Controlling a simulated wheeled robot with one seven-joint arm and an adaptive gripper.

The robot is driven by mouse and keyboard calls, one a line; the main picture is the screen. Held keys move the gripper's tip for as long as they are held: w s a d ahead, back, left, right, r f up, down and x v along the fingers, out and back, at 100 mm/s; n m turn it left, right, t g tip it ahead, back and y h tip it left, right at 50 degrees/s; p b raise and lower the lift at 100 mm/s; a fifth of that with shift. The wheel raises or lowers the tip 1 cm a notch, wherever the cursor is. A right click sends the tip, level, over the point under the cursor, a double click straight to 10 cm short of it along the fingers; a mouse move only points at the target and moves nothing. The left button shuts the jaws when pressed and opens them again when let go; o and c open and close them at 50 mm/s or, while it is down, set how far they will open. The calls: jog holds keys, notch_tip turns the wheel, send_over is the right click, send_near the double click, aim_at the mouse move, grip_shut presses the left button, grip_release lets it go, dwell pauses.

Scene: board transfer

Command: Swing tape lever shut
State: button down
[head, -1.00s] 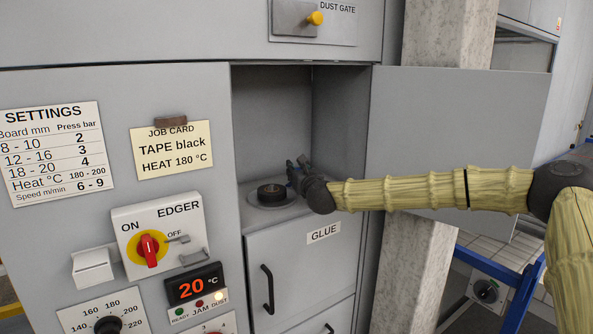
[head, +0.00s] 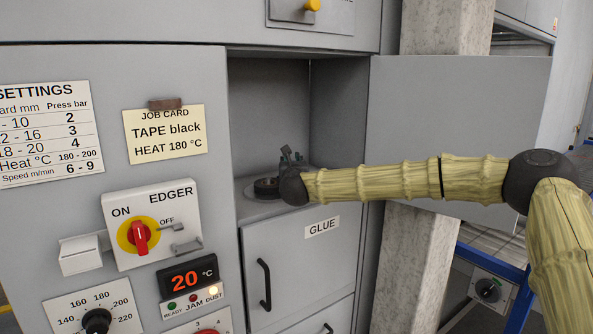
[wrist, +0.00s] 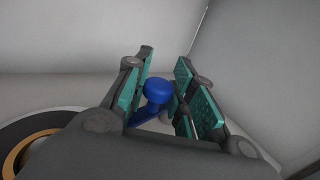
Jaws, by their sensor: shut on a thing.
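The tape lever's blue knob (wrist: 157,88) stands between my gripper's fingers in the wrist view, with a blue arm running down from it. My gripper (wrist: 166,62) is shut on this lever. In the head view my gripper (head: 287,155) is inside the open compartment, just behind and right of the tape roll; my wrist hides most of the lever there. The black tape roll (head: 265,188) lies flat on a round grey plate (head: 252,195). In the wrist view the roll (wrist: 40,128), with its tan core, shows at the lower left.
The compartment's walls (head: 268,105) stand close behind and right of my gripper. Its door (head: 450,120) is open to the right, behind my arm. Below is the GLUE drawer (head: 320,255). The EDGER switch panel (head: 155,222) is to the left.

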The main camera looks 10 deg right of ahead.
jog(key=shift+r+h, duration=0.1)
jog(key=shift+h, duration=0.2)
jog(key=c, duration=1.2)
grip_release()
jog(key=shift+c, duration=0.2)
jog(key=shift+s, duration=0.1)
jog(key=s, duration=0.4)
jog(key=s+a, duration=0.1)
jog(key=s, duration=0.6)
jog(key=shift+s+a, duration=0.2)
jog(key=shift+s, duration=0.15)
